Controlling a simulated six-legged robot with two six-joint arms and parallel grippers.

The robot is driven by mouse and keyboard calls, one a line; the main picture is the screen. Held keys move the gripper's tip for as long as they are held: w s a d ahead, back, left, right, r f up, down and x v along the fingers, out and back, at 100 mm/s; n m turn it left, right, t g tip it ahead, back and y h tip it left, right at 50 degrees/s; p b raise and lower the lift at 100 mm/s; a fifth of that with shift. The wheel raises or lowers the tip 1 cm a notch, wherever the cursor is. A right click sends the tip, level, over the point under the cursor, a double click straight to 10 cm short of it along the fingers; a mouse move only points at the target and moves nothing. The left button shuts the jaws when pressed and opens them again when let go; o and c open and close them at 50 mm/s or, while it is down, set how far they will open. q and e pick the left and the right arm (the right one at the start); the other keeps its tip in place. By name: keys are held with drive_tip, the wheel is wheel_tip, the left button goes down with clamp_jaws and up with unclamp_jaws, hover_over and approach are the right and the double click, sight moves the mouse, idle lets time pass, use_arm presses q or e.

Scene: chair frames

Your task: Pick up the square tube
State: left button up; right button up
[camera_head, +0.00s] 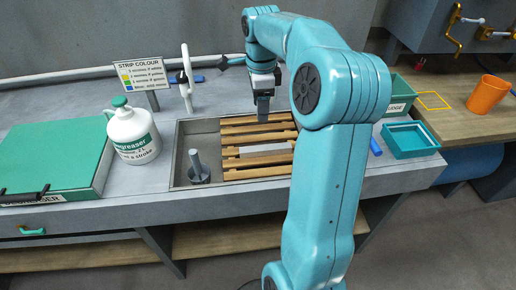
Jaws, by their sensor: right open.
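A pale grey bar (265,149), which looks like the square tube, lies across the wooden slats (258,171) in the grey basin. Its right end is close to my arm in the picture. My right gripper (263,113) points down over the far slats, behind and above the bar, and is open and empty. The gap between its fingers is hard to see from this side. My right arm covers the area just right of the basin. My left gripper is not in view.
A grey post (197,167) stands in the basin's left part. A white degreaser jug (133,136), a sign (142,73) and a green-lidded box (52,155) are to the left. A teal tray (410,141) and an orange cup (487,95) are to the right.

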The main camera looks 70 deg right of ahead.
hover_over(263, 148)
drive_tip(key=f, duration=1)
drive_tip(key=shift+a+b, duration=0.2)
drive_tip(key=shift+b, duration=0.15)
drive_tip(key=shift+s+f, duration=0.15)
drive_tip(key=shift+f, duration=0.35)
drive_tip(key=f, duration=0.4)
drive_tip(key=shift+d+f, duration=0.2)
drive_tip(key=shift+d, duration=0.05)
drive_tip(key=shift+a, duration=0.1)
drive_tip(key=c, duration=0.8)
clamp_jaws()
